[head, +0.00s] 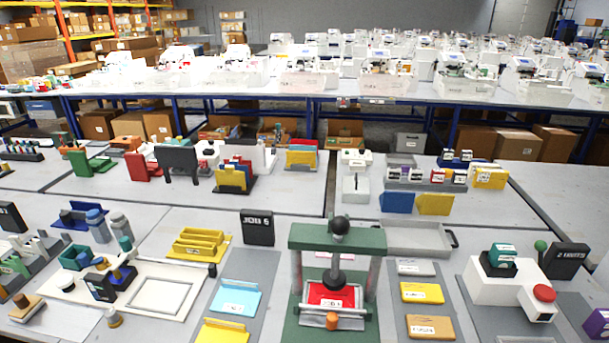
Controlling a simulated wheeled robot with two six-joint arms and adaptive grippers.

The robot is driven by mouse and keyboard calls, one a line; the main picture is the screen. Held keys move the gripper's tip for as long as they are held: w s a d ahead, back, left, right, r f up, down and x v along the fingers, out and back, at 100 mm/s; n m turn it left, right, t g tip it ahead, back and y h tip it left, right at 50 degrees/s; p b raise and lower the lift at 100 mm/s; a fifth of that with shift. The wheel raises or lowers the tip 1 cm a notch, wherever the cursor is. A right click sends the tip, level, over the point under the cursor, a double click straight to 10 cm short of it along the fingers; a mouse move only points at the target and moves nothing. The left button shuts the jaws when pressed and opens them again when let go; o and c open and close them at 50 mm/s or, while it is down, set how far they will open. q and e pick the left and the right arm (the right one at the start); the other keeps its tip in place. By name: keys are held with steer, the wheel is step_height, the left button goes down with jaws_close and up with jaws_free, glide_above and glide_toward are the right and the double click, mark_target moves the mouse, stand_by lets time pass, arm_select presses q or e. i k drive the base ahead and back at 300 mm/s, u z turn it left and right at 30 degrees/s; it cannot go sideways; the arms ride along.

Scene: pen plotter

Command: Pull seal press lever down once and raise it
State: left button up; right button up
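A press with a green crossbar (309,238) on grey posts stands at the front centre. A black ball knob (339,225) sits on top of it. A dark round ram (332,279) hangs under the crossbar, above or on a red labelled card (331,295); I cannot tell whether they touch. An orange knob (332,321) is at the press's front. No separate long lever can be made out on it. Neither of my grippers is in view.
Blue (236,298) and yellow (224,331) folders lie left of the press; labelled yellow cards (422,292) lie right. A black "JOB" sign (257,228) stands behind left. A white device (503,281) with a red button (544,293) and green ball knob (540,245) is at right.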

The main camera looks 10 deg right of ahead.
mark_target(340, 225)
steer(key=u, duration=0.2)
steer(key=k, duration=0.85)
steer(key=u, duration=0.55)
